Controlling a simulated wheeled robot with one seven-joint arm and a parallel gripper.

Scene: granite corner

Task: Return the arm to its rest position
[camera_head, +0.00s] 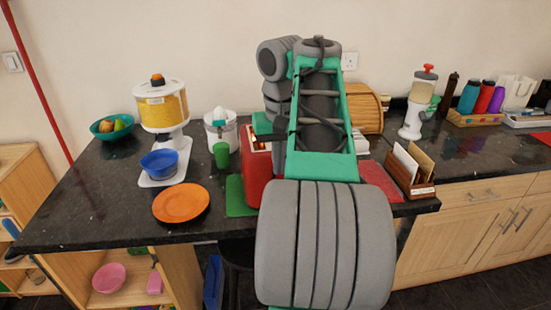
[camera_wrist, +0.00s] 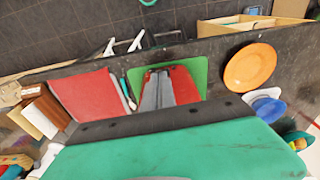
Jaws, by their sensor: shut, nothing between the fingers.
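My arm (camera_head: 322,110) rises in the middle of the head view, with a grey rounded link in front and a green link reaching up over the counter. My gripper is hidden behind the arm there. In the wrist view my gripper (camera_wrist: 158,76) shows as two grey fingers lying close together, shut and empty. They appear in front of the red toaster (camera_wrist: 184,86), which stands on a green mat (camera_wrist: 199,73). I cannot tell how far the fingertips are from it. The toaster (camera_head: 257,165) also shows in the head view, partly covered by my arm.
The dark counter (camera_head: 100,215) holds an orange plate (camera_head: 181,203), a green cup (camera_head: 221,155), a yellow-filled dispenser (camera_head: 163,108) and a blue bowl (camera_head: 159,163) left of my arm.

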